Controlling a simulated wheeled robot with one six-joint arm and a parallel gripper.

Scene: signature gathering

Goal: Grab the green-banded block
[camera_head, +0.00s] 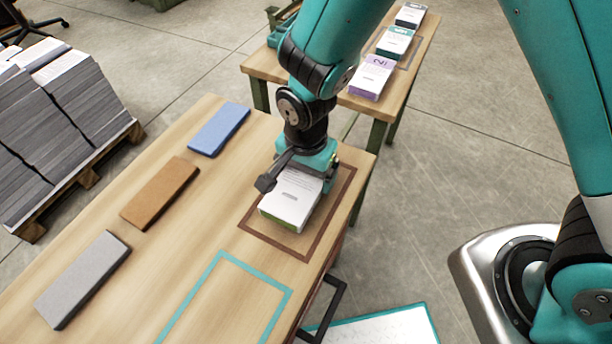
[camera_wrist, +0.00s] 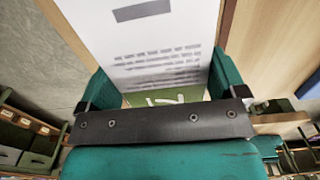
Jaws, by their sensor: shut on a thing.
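The green-banded block (camera_head: 290,203) is a white stack of printed sheets with a green band along its near lower edge. It is over the brown outlined rectangle (camera_head: 279,247) at the right of the near table; I cannot tell whether it touches the tabletop. My gripper (camera_head: 302,170) is above its far end and shut on it. In the wrist view the block (camera_wrist: 163,50) fills the space between the teal fingers, with its printed face showing. Its green band (camera_wrist: 165,97) shows close to the dark bar of my gripper.
Blue (camera_head: 219,129), orange-brown (camera_head: 160,193) and grey (camera_head: 83,279) slabs lie along the near table (camera_head: 190,215). A teal outline (camera_head: 222,255) in front is empty. On the far table, purple-banded (camera_head: 371,78), teal-banded (camera_head: 395,41) and dark-banded (camera_head: 410,15) blocks stand in a row.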

